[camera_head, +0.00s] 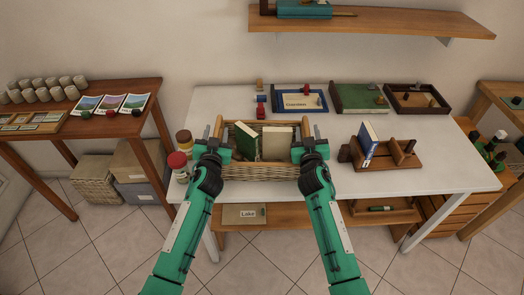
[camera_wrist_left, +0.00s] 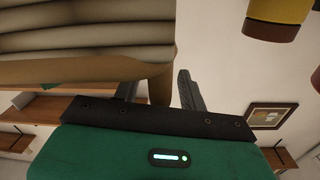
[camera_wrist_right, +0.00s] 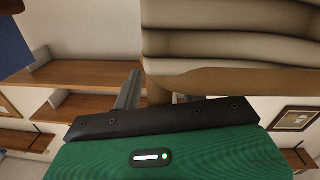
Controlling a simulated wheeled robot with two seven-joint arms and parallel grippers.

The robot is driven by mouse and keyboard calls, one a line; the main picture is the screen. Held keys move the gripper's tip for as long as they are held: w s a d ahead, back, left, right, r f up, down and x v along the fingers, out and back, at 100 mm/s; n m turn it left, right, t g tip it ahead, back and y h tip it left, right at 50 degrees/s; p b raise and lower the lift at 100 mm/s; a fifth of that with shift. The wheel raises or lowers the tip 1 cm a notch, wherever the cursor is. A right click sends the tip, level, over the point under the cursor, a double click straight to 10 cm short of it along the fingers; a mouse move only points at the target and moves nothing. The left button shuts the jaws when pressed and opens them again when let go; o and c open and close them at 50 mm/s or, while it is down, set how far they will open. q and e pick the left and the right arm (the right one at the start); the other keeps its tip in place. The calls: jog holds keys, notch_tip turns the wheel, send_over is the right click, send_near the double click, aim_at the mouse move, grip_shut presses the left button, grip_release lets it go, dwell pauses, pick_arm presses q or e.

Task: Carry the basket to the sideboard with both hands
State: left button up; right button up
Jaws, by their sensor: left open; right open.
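The wicker basket (camera_head: 262,172) stands on the white table, with a green book (camera_head: 247,142) and a cream book (camera_head: 276,141) in it. My left gripper (camera_head: 213,128) is open at the basket's left end. In the left wrist view the basket's wicker wall (camera_wrist_left: 80,40) is close, and a wooden piece of it shows between the open fingers. My right gripper (camera_head: 310,130) is open at the right end. In the right wrist view the wicker (camera_wrist_right: 230,45) partly hides one finger. I cannot tell which furniture is the sideboard.
A brown wooden table (camera_head: 100,125) with cups and cards stands left; a wooden unit (camera_head: 490,105) with bottles stands right. Jars (camera_head: 178,160) stand left of the basket. A wooden rack (camera_head: 400,160) with a blue book (camera_head: 368,139) stands right. A shelf (camera_head: 400,20) hangs above.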

pick_arm(q)
grip_shut()
pick_arm(e)
grip_shut()
pick_arm(q)
jog(key=shift+r, duration=0.2)
pick_arm(e)
jog(key=shift+r, duration=0.2)
